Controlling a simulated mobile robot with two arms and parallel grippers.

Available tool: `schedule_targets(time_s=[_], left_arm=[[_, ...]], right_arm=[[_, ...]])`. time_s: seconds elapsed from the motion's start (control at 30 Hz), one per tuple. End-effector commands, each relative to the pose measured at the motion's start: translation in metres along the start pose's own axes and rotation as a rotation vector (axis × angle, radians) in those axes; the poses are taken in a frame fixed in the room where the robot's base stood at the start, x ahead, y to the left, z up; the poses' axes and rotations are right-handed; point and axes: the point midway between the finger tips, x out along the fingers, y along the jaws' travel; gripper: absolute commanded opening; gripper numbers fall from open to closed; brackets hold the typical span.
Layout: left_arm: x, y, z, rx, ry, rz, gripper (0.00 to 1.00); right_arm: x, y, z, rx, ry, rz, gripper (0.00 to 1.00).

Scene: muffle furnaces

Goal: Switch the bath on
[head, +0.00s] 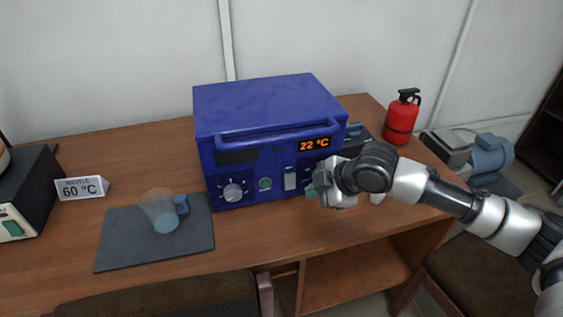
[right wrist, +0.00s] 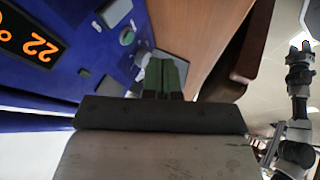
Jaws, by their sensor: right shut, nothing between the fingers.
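The blue box-shaped unit (head: 265,105), which I take to be the bath, stands on the desk with an orange display (head: 314,145) reading 22 °C. Its front has a round dial (head: 233,193), a green round control (head: 265,184) and a pale upright switch (head: 290,178). My right gripper (head: 312,192) is at the right part of this front, shut and empty, and hides some controls there. In the right wrist view its green fingertips (right wrist: 160,75) are together close to the panel, near a small grey knob (right wrist: 142,57). I cannot tell whether they touch.
A beaker (head: 163,212) stands on a dark mat (head: 115,245) at the left. A 60 °C card (head: 82,188) and a black device (head: 25,190) are further left. A red extinguisher (head: 402,118) stands behind my right arm. Chairs (head: 160,297) are at the desk's front.

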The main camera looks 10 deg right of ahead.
Motion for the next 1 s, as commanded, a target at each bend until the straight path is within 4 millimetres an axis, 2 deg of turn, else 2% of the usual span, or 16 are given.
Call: schedule_targets(time_s=[0.03, 0.1, 0.2, 0.57, 0.77, 1.0], left_arm=[[-0.01, 0.0, 0.015, -0.002, -0.048, 0.0, 0.44], [-0.013, 0.0, 0.03, -0.004, -0.094, -0.001, 0.44], [-0.015, -0.001, 0.041, -0.005, -0.128, -0.001, 0.44], [-0.013, -0.001, 0.042, -0.005, -0.131, -0.001, 0.44], [-0.013, -0.001, 0.042, -0.005, -0.13, -0.001, 0.44], [-0.011, -0.001, 0.042, -0.004, -0.13, -0.001, 0.44]], right_arm=[[-0.013, 0.007, 0.004, -0.002, -0.038, -0.019, 0.0], [-0.02, 0.009, 0.011, -0.003, -0.072, -0.04, 0.0], [-0.024, 0.01, 0.016, -0.004, -0.095, -0.057, 0.0], [-0.022, 0.009, 0.017, -0.004, -0.098, -0.06, 0.0], [-0.002, 0.008, 0.019, -0.003, -0.097, -0.061, 0.0], [0.049, 0.005, 0.023, -0.002, -0.096, -0.061, 0.0]])
